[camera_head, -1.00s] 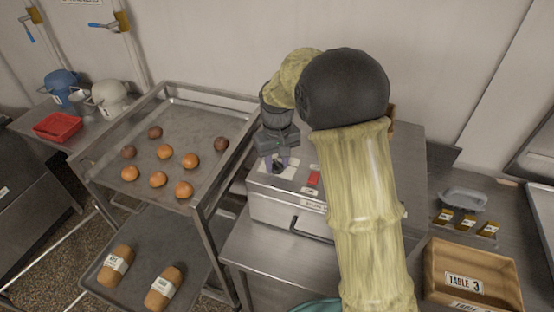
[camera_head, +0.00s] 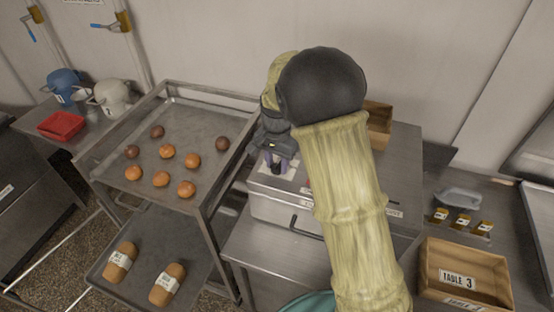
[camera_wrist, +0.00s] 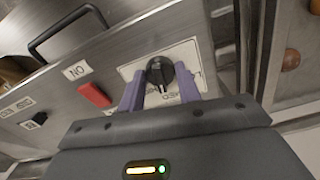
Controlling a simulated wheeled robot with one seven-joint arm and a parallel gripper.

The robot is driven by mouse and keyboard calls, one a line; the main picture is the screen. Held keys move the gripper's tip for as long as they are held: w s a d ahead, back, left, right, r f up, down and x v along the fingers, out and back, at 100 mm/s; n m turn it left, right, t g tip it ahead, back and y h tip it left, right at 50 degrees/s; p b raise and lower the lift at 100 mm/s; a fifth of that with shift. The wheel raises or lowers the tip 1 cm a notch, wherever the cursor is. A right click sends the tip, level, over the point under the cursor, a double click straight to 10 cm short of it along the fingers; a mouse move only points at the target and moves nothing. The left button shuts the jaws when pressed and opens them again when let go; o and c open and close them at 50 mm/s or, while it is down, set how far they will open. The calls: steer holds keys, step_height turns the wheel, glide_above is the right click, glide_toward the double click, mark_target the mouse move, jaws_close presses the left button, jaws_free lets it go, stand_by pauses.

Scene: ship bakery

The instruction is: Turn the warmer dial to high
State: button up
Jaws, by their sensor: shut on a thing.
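The warmer (camera_head: 272,207) is a metal box on the steel counter, with a handle on its side. Its dial (camera_wrist: 160,72) is a black knob on a white printed label, seen in the wrist view. My gripper (camera_head: 277,164) points down at the panel, and its two purple fingers (camera_wrist: 160,90) are shut on the dial, one on each side. In the head view the fingers and arm hide most of the dial. The label's words are partly covered, and I cannot read the dial's setting. A red switch (camera_wrist: 94,95) sits beside the dial, near a "NO"-looking label seen upside down.
A rack (camera_head: 208,190) with round buns on top and loaves below stands left of the warmer. A wooden box (camera_head: 379,126) is behind my arm. A "Table 3" crate (camera_head: 431,270) and small labelled tags (camera_head: 462,221) are at right. A black switch (camera_wrist: 37,118) is further along the panel.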

steer(key=m+p, duration=0.2)
steer(key=m, duration=0.3)
steer(key=shift+r, duration=0.2)
steer(key=shift+w+f+m+p, duration=0.1)
steer(key=shift+m+p, duration=1.25)
steer(key=shift+m, duration=1.15)
steer(key=o, duration=1)
steer(key=shift+c, duration=0.2)
step_height(320, 180, up, 17)
steer(key=b, duration=0.3)
